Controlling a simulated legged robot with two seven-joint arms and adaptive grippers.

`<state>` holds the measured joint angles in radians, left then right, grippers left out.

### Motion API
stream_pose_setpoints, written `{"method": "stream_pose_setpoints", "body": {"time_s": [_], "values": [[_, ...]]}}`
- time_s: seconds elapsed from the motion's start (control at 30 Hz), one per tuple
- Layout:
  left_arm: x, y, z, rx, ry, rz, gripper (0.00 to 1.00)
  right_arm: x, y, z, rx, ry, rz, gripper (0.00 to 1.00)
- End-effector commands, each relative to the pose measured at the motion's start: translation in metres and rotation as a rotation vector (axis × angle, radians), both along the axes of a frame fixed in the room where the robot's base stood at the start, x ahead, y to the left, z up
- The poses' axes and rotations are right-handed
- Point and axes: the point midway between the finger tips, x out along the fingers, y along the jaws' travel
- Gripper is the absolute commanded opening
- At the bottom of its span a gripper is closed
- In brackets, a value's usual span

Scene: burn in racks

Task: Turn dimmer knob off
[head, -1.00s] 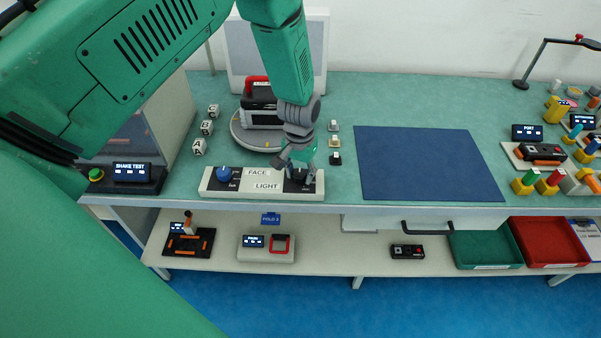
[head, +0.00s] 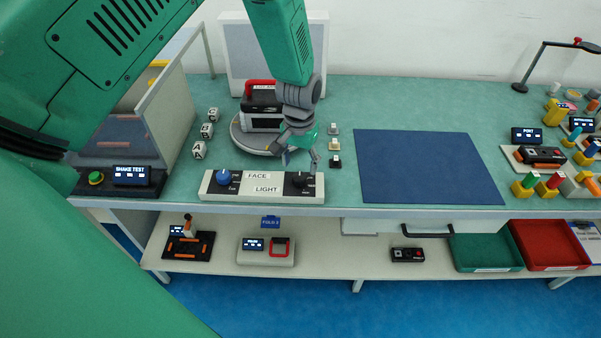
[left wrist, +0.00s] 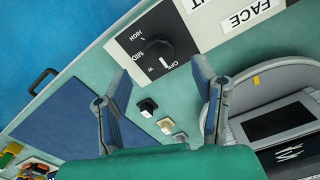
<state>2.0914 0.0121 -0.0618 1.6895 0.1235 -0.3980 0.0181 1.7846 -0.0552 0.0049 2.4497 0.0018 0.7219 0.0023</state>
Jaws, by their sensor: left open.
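A white control panel (head: 262,194) with FACE and LIGHT labels lies along the table's front edge. Its black dimmer knob (head: 299,180) is at the right end, and a blue knob (head: 224,176) is at the left end. My left gripper (head: 299,163) is open and empty, just above and behind the black knob. In the left wrist view the black knob (left wrist: 153,46) lies beyond the open left fingers (left wrist: 160,82), apart from them. My right gripper is not in view.
Behind my gripper stands a round grey turntable (head: 240,141) with a black device (head: 262,98). Several small switches (head: 334,145) are to the right, then a blue mat (head: 428,168). Lettered cubes (head: 206,130) and a shake-test box (head: 118,180) are on the left.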

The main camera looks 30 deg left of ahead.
Motion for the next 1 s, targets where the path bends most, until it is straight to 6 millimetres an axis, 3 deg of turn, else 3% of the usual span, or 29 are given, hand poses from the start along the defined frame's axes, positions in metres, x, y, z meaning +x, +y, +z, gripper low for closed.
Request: {"method": "stream_pose_setpoints", "body": {"time_s": [0.2, 0.4, 1.0], "values": [[0.001, 0.000, 0.045, 0.000, -0.002, 0.001, 0.53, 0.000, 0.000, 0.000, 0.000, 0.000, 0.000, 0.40], [0.001, 0.001, 0.066, 0.001, -0.001, 0.001, 0.53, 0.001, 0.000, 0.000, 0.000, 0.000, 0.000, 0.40], [0.000, 0.000, 0.067, 0.001, 0.001, 0.001, 0.53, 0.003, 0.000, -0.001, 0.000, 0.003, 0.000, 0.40]]}}
